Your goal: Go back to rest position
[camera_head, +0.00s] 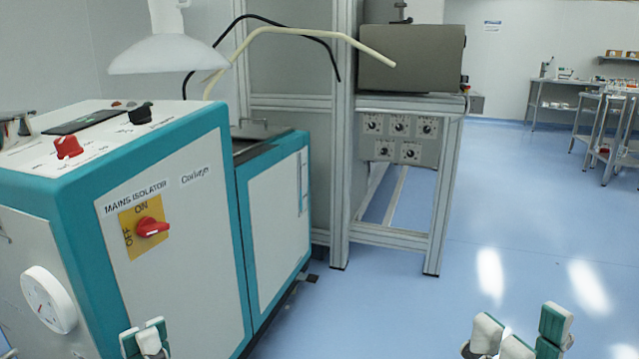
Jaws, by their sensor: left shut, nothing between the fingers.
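My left gripper (145,339) shows at the bottom left, in front of the teal and white machine (190,225). Its green and white fingers are together with nothing between them. My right gripper (520,335) shows at the bottom right over the blue floor. Its fingers stand apart, with no object visible between them. The lower parts of both grippers are cut off by the picture's bottom edge. The red mains isolator switch (152,227) is on a yellow plate on the machine's front, with its handle lying roughly sideways.
A red knob (67,147) and a black knob (140,112) sit on the machine's top. A white dial (48,299) is on its side. A metal frame (340,200) with a dial panel (400,137) stands behind.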

